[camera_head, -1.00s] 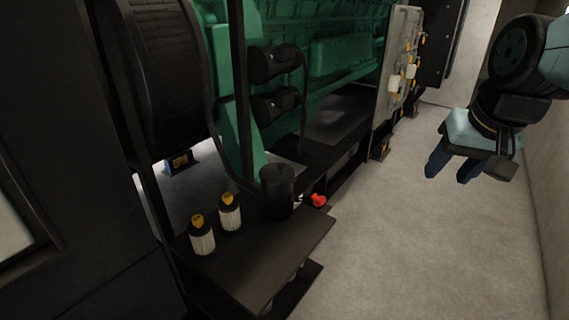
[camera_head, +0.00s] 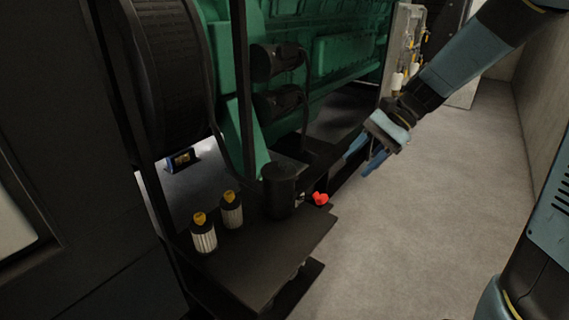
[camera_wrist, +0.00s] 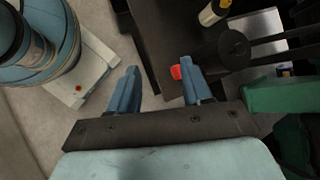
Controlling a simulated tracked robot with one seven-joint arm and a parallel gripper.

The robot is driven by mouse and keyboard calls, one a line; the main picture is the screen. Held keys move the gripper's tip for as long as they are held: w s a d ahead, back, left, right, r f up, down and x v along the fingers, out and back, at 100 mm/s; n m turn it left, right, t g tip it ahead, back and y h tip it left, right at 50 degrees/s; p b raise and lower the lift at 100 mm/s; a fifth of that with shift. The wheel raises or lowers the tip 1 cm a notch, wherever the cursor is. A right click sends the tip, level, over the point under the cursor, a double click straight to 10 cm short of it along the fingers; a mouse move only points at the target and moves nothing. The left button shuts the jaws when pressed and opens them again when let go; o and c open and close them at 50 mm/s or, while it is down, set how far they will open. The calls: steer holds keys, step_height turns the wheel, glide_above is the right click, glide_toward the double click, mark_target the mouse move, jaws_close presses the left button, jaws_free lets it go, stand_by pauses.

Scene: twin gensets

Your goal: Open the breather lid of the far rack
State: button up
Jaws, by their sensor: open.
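My gripper (camera_head: 361,162) is open and empty, in the air to the right of the near shelf (camera_head: 255,255). In the wrist view its two fingers (camera_wrist: 159,70) are spread apart. A black canister (camera_head: 280,188) with a round top stands upright on the shelf, with a red knob (camera_head: 321,198) low on its right side. In the wrist view the canister (camera_wrist: 234,43) is seen from above, and the red knob (camera_wrist: 176,72) appears beside the right finger. A farther panel (camera_head: 402,28) with white and yellow fittings is partly hidden by my arm. I cannot make out a breather lid there.
Two white-ribbed filters with yellow tops (camera_head: 203,233) (camera_head: 231,210) stand left of the canister. The green engine (camera_head: 340,50) and its black frame lie behind. The grey floor (camera_head: 440,190) to the right is open up to the wall (camera_head: 545,90).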

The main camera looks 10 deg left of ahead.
steer(key=w+a+f+m+g+y, duration=0.25)
steer(key=w+a+f+y, duration=0.2)
steer(key=w, duration=0.25)
steer(key=m+y, duration=0.5)
glide_toward(283, 162)
steer(key=shift+t, duration=0.35)
steer(key=x, duration=1)
steer(key=shift+s+d, duration=0.15)
steer(key=shift+s, duration=0.2)
jaws_close()
